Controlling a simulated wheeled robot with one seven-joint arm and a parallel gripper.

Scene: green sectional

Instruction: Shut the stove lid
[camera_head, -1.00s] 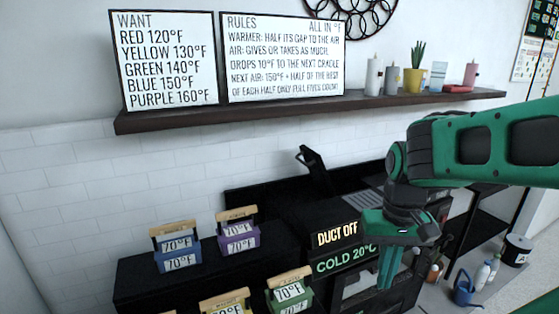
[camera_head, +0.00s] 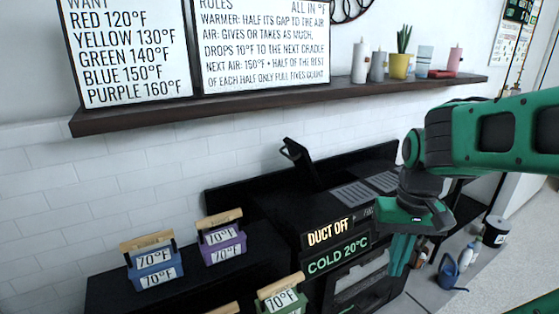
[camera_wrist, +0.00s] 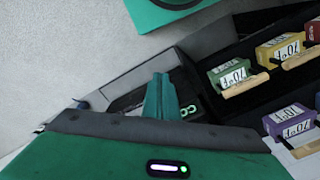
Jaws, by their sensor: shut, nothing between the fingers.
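The stove (camera_head: 345,205) is a black unit with grates on its top and lit signs reading "DUCT OFF" and "COLD 20°C" on its front. A black lid (camera_head: 302,165) stands raised and tilted at the left of the stove top, with a handle-like piece at its upper edge. My gripper (camera_head: 401,262) points down in front of the stove, to the right of the lit signs and apart from the lid. Its green fingers are together and empty. They also show closed in the wrist view (camera_wrist: 160,97), where the lid cannot be made out.
Blue (camera_head: 152,265) and purple (camera_head: 221,238) boxes with wooden handles stand on a black counter left of the stove; a green one (camera_head: 281,296) is nearer. A wall shelf (camera_head: 290,100) with signs and candles hangs above. A watering can (camera_head: 450,274) stands on the floor at right.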

